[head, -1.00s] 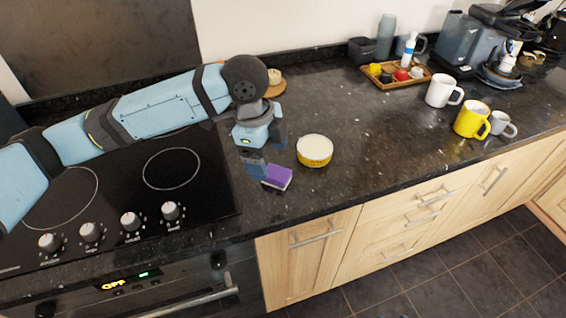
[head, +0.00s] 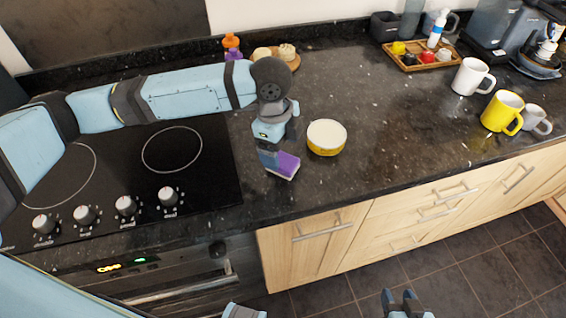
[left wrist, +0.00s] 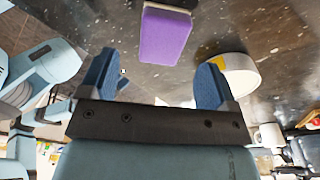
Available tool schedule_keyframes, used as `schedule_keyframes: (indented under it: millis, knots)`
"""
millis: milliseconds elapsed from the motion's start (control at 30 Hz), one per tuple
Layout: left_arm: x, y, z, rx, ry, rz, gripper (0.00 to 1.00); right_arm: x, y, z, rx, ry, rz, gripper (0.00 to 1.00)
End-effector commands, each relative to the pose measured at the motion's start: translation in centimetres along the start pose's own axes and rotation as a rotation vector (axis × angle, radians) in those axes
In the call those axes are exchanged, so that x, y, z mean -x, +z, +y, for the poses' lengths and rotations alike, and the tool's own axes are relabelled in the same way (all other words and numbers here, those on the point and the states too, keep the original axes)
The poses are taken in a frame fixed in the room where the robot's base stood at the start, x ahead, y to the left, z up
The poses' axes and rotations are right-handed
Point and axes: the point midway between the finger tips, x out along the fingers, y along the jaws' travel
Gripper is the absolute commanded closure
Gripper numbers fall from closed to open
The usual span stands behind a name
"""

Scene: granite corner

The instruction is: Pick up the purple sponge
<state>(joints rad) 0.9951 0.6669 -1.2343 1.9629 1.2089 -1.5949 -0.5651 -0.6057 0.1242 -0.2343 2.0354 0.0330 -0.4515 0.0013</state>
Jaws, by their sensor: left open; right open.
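The purple sponge (head: 284,165) lies on the dark granite counter, just right of the hob. It has a pale layer along one edge. My left gripper (head: 279,149) is just above and beside it, partly covering it in the head view. In the left wrist view the sponge (left wrist: 165,36) lies ahead of the open fingertips (left wrist: 155,70), between their lines, with nothing held. Whether a finger touches it cannot be told. My right gripper (head: 400,300) shows at the bottom edge of the head view, open and empty, over the floor.
A round yellow-and-white tub (head: 326,138) stands close right of the sponge. The hob (head: 120,200) is to the left. White (head: 470,76) and yellow (head: 502,112) mugs and a wooden tray (head: 420,66) are farther right. The counter between is clear.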

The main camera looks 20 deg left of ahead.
Motion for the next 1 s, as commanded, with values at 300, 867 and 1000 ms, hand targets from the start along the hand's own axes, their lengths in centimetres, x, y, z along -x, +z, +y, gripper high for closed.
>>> schedule_keyframes:
  millis: [300,867,1000]
  knots:
    - [-4.3,0.2,-0.1,0.001,0.001,0.000,0.17,-0.2,0.3,0.2,-0.002,0.003,-0.002,0.55]
    - [-4.9,0.2,-0.1,0.000,0.000,0.000,0.70,-0.2,0.3,0.0,-0.003,-0.001,-0.004,0.55]
    - [-4.9,0.2,-0.1,0.000,-0.001,0.000,0.73,-0.1,0.3,0.0,-0.003,-0.001,-0.005,0.55]
